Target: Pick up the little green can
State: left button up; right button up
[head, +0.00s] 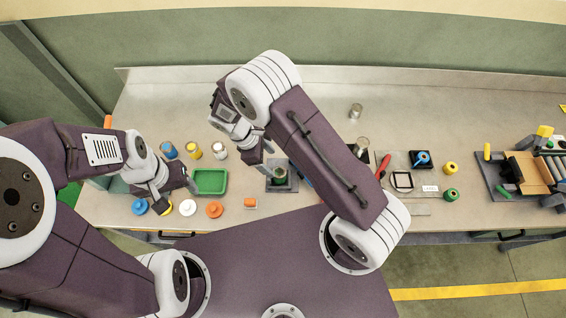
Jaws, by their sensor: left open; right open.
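A little green can (450,194) with a dark top stands on the table right of centre, just below a yellow can (450,168). Both of my grippers are far to its left. My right gripper (259,158) is open above the table, near a dark square fixture (281,186) holding a round, dark-topped piece. Its arm's upper links cross the middle of the view. My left gripper (176,190) is open at the left, beside a green tray (209,182). Neither gripper touches the green can.
Blue, yellow and white containers (193,150) stand behind the tray; coloured lids (214,209) lie in front. A roller conveyor (550,168) stands at far right.

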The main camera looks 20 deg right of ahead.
aim_at(278, 172)
jog(key=shift+s+f+p, duration=0.45)
jog(key=shift+s+f, duration=0.1)
jog(key=shift+w+d+f+p, duration=0.2)
jog(key=shift+d+f, duration=0.15)
jog(key=shift+f, duration=0.25)
jog(key=shift+w+d+f+p, duration=0.15)
jog(key=shift+d+f, duration=0.2)
jog(key=shift+f, duration=0.2)
jog(key=shift+w+d+f, duration=0.1)
jog(key=shift+d+f, duration=0.1)
jog(key=shift+f, duration=0.05)
jog(key=shift+d+f+p, duration=0.1)
jog(key=shift+f+p, duration=0.05)
jog(key=shift+p, duration=0.15)
jog(key=f, duration=0.1)
jog(key=s+f+p, duration=0.1)
jog(key=f+p, duration=0.1)
jog(key=shift+s+d+f, duration=0.15)
jog(key=shift+d+f, duration=0.1)
jog(key=shift+d, duration=0.15)
jog(key=shift+f, duration=0.3)
jog(key=shift+w+d+f, duration=0.15)
jog(key=shift+w+d, duration=0.05)
jog(key=c, duration=0.9)
jog(key=shift+s+a, duration=0.1)
grip_shut()
pick_arm(q)
notch_tip(278, 172, up, 4)
jog(key=shift+s+r, duration=0.15)
